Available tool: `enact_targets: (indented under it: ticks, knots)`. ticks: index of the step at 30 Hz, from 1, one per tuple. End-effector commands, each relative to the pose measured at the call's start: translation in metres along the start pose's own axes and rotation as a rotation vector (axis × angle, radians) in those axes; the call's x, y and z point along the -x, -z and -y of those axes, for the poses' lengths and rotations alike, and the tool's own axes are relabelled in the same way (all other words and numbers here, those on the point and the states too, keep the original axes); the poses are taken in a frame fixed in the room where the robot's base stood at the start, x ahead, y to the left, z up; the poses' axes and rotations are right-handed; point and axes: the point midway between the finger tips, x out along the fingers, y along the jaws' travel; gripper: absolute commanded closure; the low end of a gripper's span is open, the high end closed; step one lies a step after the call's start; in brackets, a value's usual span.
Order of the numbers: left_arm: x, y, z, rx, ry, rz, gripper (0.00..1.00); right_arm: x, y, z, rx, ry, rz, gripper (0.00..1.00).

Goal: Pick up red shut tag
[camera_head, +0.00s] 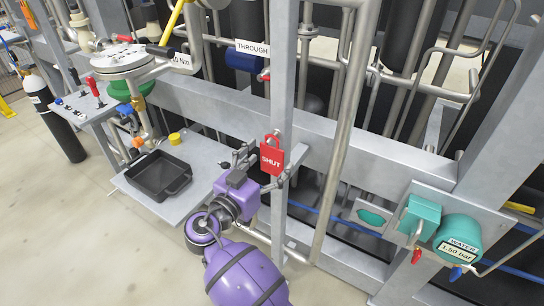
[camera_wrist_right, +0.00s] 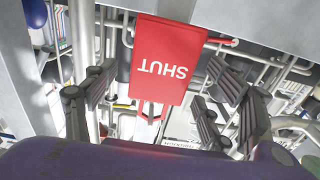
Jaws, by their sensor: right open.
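The red shut tag (camera_head: 271,158) hangs by its red loop on the front of a grey upright post, with SHUT in white letters. In the right wrist view the tag (camera_wrist_right: 160,62) appears upside down, in the gap between the two fingers. My right gripper (camera_head: 263,169) is open, just below and in front of the tag. Its dark fingers (camera_wrist_right: 158,100) stand apart on either side of the tag, with gaps visible. I cannot tell how deep the tag sits between them. My left gripper is not in view.
A grey shelf (camera_head: 205,168) holds a black tray (camera_head: 158,176) and a yellow cap (camera_head: 174,139). A slanted pipe (camera_head: 338,150) runs close right of the tag. A teal WATER unit (camera_head: 458,241) is at right. A long grey beam (camera_head: 350,147) crosses behind.

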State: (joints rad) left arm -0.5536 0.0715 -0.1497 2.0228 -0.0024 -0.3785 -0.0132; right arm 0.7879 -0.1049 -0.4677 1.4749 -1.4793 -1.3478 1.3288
Motion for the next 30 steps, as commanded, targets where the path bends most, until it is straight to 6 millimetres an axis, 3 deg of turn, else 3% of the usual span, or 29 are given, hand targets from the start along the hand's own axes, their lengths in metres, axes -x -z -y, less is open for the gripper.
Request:
enact_targets:
  ticks: [4, 12, 21, 30]
  knots:
    - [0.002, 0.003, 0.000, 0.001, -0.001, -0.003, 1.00, -0.016, 0.002, 0.001, 0.001, 0.001, -0.002, 0.23]
    - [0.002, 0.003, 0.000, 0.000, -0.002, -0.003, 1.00, -0.018, 0.000, 0.000, 0.000, 0.001, 0.001, 0.25]
    - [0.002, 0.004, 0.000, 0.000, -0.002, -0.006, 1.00, -0.018, 0.000, 0.000, 0.000, 0.001, 0.001, 0.64]
    - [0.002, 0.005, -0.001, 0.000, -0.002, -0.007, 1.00, -0.018, 0.001, 0.001, 0.000, 0.002, 0.001, 0.65]
